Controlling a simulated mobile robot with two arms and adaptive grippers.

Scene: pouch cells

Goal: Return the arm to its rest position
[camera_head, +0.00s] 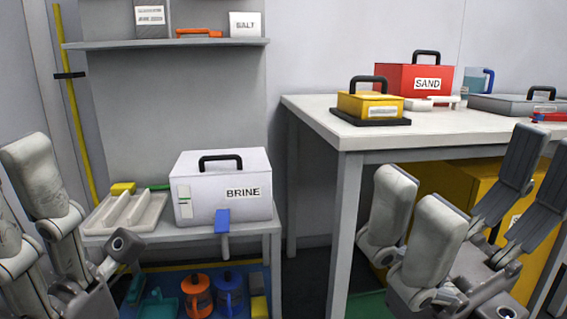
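My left gripper (78,225) is at the lower left, partly cut off by the picture edge. Its pale fingers stand apart from the grey links to their right, and I see nothing held between them. My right gripper (470,205) is at the lower right, in front of the tall white table. Its pale fingers on the left and dark fingers on the right are spread wide, with nothing between them. My arms behind both grippers are mostly out of view.
A white BRINE case (247,195) and a pale tray (150,213) stand on a low bench. The tall table (310,108) holds a yellow case (350,104), a red SAND case (395,82) and a grey case (500,104). A yellow cabinet (440,178) stands beneath it.

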